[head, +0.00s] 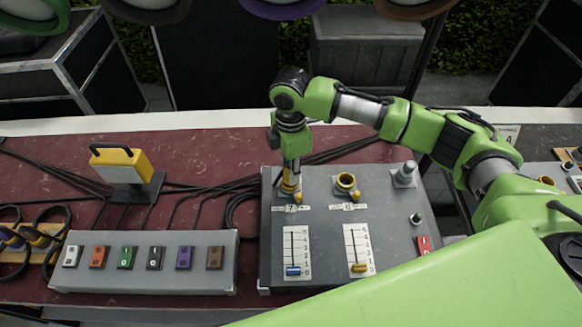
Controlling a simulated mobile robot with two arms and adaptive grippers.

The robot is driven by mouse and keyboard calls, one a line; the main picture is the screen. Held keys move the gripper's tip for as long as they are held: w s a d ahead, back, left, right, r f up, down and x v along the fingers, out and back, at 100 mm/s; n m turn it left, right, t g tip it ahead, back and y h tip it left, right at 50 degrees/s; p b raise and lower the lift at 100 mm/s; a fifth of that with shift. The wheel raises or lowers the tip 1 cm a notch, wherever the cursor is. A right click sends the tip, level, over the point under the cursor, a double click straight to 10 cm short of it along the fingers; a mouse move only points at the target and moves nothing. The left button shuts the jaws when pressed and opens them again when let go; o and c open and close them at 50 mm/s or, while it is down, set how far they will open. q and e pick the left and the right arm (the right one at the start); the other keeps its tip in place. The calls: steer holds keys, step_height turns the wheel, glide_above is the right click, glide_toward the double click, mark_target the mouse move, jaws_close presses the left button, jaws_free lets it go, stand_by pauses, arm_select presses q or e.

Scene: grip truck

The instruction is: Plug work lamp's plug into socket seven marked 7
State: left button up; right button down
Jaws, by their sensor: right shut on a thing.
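The yellow work lamp (122,165) stands on a dark base at the left of the dark red surface. The grey panel (321,222) has a label marked 7 (291,208) and one marked 8 (348,207). My right gripper (290,171) points down above the label 7, at socket seven. It is shut on a yellow piece (289,186), which looks like the plug. The gripper and plug cover socket seven, so I cannot tell how deep the plug sits. Socket eight (345,181) is an open yellow ring. My left gripper is not in view.
A grey box with several coloured switches (145,262) stands left of the panel. Black cables (200,187) run across the surface behind it. Sliders (292,271) and a grey knob (404,175) are on the panel. Coiled leads (35,238) lie at far left.

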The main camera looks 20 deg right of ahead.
steer(key=shift+f, duration=0.4)
steer(key=c, duration=1.7)
jaws_free()
steer(key=o, duration=0.3)
steer(key=shift+o, duration=0.2)
steer(key=shift+r+p, duration=2.5)
steer(key=shift+p, duration=0.3)
steer(key=shift+a+f, duration=0.1)
